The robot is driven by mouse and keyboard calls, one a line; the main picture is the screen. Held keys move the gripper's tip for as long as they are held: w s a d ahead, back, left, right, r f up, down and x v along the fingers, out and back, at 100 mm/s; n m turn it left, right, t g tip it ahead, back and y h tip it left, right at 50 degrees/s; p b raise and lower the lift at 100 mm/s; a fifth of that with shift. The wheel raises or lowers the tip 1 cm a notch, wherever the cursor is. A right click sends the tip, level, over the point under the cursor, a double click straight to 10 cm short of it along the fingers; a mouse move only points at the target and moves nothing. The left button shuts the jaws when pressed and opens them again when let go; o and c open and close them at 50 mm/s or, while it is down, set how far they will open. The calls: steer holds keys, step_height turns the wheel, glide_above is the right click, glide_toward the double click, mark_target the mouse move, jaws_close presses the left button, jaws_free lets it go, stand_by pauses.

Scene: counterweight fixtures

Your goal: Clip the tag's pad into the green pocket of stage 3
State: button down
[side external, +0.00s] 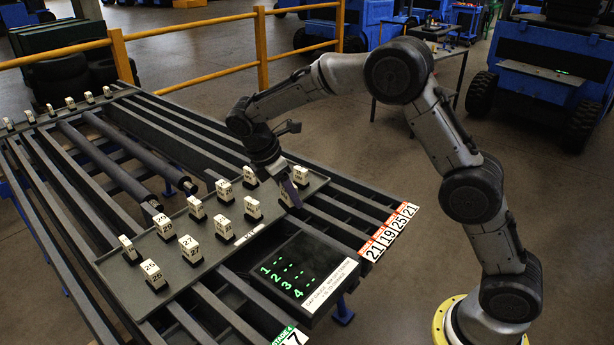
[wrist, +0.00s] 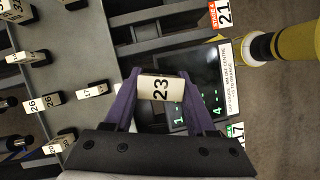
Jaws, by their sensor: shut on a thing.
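My gripper (wrist: 160,98) has purple fingers shut on a white tag (wrist: 160,88) that reads 23. In the side view my gripper (side external: 290,190) is low at the right end of the dark tray (side external: 120,285), close to other tags. I cannot tell whether the held tag touches the tray. The tag's pad is hidden in the wrist view. A green stage 4 label (side external: 288,337) with 17 under it is at the bottom edge of the side view. I cannot make out a stage 3 green pocket.
Several numbered tags, such as 25 (side external: 151,271) and 27 (side external: 189,246), stand on the tray. A black display (side external: 290,270) with green rows numbered 1 to 4 is beside it. Orange-topped number labels (side external: 385,236) line the right edge. A yellow rail (side external: 190,82) runs behind.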

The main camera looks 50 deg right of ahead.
steer(key=s+a+f+n, duration=0.1)
steer(key=s+a+f, duration=0.15)
steer(key=a, duration=0.65)
steer(key=s+a+f+n+t, duration=0.1)
steer(key=s+a, duration=0.2)
steer(key=a, duration=0.6)
steer(key=s+a+f+n, duration=0.2)
steer(key=s+a, duration=0.1)
steer(key=a, duration=0.6)
steer(key=shift+f, duration=4.6)
steer(key=shift+s+f, duration=0.1)
steer(key=shift+f, duration=0.2)
